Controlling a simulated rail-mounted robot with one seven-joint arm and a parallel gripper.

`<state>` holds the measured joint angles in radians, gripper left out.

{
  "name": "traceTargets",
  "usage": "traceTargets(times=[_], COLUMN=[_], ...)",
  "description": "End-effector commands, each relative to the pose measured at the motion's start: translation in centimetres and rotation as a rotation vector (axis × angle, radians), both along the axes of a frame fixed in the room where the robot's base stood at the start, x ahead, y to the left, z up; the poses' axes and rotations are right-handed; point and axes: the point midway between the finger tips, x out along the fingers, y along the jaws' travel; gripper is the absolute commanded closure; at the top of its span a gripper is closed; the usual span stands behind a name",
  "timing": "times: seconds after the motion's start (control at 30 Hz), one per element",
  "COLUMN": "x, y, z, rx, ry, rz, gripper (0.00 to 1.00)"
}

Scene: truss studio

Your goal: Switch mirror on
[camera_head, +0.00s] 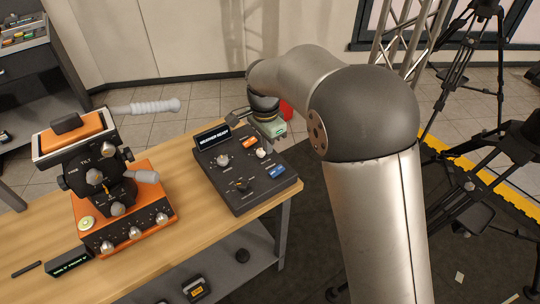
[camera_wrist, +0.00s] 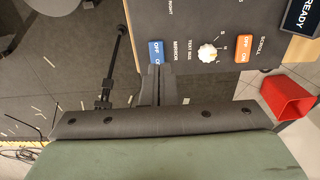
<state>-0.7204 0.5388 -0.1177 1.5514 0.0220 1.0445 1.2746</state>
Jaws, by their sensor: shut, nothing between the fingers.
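The mirror switch is a small blue rocker marked OFF and ON, with MIRROR printed beside it. It sits near one end of a dark control console (camera_head: 232,192) on the wooden table. In the head view the blue mirror switch (camera_head: 277,172) is at the console's right edge. In the wrist view the mirror switch (camera_wrist: 156,46) is just beyond my fingertips, which cover its near part with the ON mark. Which side is pressed, and whether I touch it, I cannot tell. My gripper (camera_wrist: 154,70) is shut and empty; its fingertips are unclear in the head view.
An orange scroll switch (camera_wrist: 245,47) and a white text-size knob (camera_wrist: 208,53) are beside the mirror switch. The console has a display (camera_head: 212,136). An orange camera-control unit (camera_head: 125,210) stands left on the table (camera_head: 185,255). A red bin (camera_wrist: 287,97) is on the floor.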

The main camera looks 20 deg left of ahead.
Motion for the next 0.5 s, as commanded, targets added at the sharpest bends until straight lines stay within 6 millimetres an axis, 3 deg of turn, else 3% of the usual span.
traceTargets(times=[0.2, 0.5], x=[-0.6, -0.9], y=[0.6, 0.7], z=[3.7, 5.1], rx=[0.001, -0.001], ry=[-0.002, 0.001], rz=[0.001, 0.001], gripper=[1.0, 1.0])
